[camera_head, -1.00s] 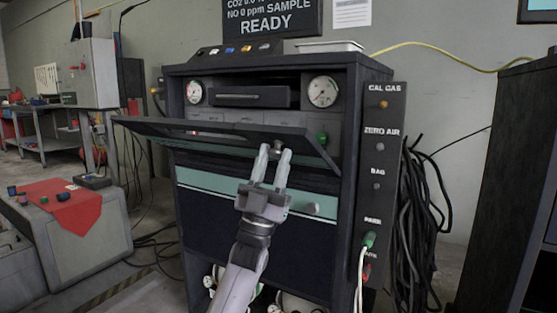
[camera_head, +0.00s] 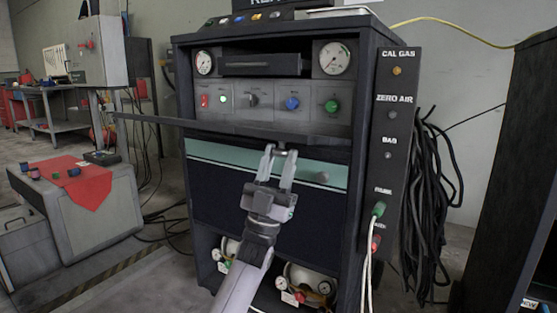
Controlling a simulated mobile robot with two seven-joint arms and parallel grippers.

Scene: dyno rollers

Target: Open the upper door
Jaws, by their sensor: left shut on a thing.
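The upper door (camera_head: 228,129) of the black cabinet is swung down and stands out roughly level, seen nearly edge-on. Behind it the control panel (camera_head: 268,99) shows, with a red switch, a green light and several knobs. My left gripper (camera_head: 280,150) is at the door's front edge, right of its middle, with its fingers shut on the small door knob (camera_head: 283,147), mostly hidden between them. My right gripper is not in view.
A lower teal-striped door (camera_head: 330,176) with a round knob sits below and is closed. Gauges and bottles fill the open bottom bay (camera_head: 305,277). A side panel (camera_head: 390,150) with cables stands at right. A grey case with red cloth (camera_head: 88,185) is at left.

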